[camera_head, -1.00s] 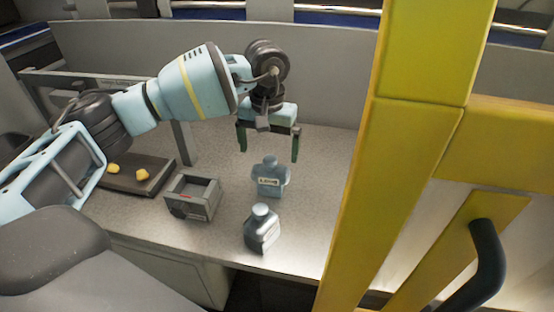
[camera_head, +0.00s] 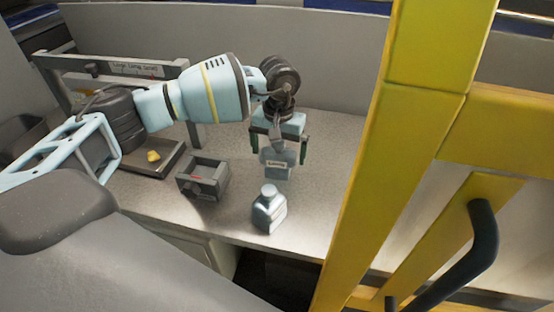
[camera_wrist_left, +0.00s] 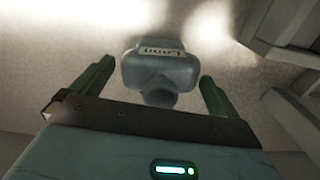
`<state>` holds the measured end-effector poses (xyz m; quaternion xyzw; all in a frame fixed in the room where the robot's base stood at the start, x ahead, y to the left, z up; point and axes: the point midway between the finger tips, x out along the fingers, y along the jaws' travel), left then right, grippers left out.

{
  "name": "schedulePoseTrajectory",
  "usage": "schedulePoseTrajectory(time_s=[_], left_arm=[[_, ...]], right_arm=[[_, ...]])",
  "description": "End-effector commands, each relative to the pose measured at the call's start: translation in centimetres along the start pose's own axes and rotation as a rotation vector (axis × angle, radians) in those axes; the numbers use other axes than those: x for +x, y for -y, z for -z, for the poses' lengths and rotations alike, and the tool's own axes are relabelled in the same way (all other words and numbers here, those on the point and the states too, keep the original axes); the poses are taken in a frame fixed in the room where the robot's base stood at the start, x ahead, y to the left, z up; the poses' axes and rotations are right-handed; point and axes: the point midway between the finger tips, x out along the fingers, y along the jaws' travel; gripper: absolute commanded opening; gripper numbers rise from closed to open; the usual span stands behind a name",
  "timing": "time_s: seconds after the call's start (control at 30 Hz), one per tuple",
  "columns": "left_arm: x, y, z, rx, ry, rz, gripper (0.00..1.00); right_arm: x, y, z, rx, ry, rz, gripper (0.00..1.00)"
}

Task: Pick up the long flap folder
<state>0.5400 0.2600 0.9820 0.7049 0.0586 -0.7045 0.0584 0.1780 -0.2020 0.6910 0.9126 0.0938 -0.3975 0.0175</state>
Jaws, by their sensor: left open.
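A grey bottle-shaped piece with a narrower neck and a pale label (camera_head: 277,169) stands on the speckled counter. Its label seems to start with "L", but I cannot read it surely as the long flap folder. It also shows in the left wrist view (camera_wrist_left: 160,70), between the finger lines and a little beyond the tips. My left gripper (camera_head: 280,148) points down over this piece, open, with one green finger on each side. In the left wrist view the open fingers (camera_wrist_left: 158,82) show gaps to the piece on both sides. My right gripper is not in view.
A similar grey bottle-shaped piece (camera_head: 269,212) stands nearer the counter's front edge. A small grey open box (camera_head: 203,182) is to its left. A dark tray (camera_head: 133,163) holds a yellow lump. A yellow frame post (camera_head: 385,160) rises at right. A wall backs the counter.

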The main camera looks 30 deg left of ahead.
Motion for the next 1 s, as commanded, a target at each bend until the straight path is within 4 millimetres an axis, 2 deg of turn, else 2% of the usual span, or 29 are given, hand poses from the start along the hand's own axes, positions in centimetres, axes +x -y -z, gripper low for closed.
schedulePoseTrajectory(time_s=[0.13,0.4,0.77,1.0], left_arm=[[1.3,0.0,0.0,-0.002,0.000,-0.001,1.00],[1.6,0.0,0.0,-0.001,0.000,0.000,1.00],[1.6,0.0,0.0,-0.001,0.000,0.000,0.54],[1.4,0.0,0.1,-0.001,-0.002,-0.002,0.54]], right_arm=[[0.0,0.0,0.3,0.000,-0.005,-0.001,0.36],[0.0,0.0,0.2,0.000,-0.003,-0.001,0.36],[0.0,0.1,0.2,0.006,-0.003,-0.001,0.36],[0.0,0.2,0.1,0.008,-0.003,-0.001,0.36]])
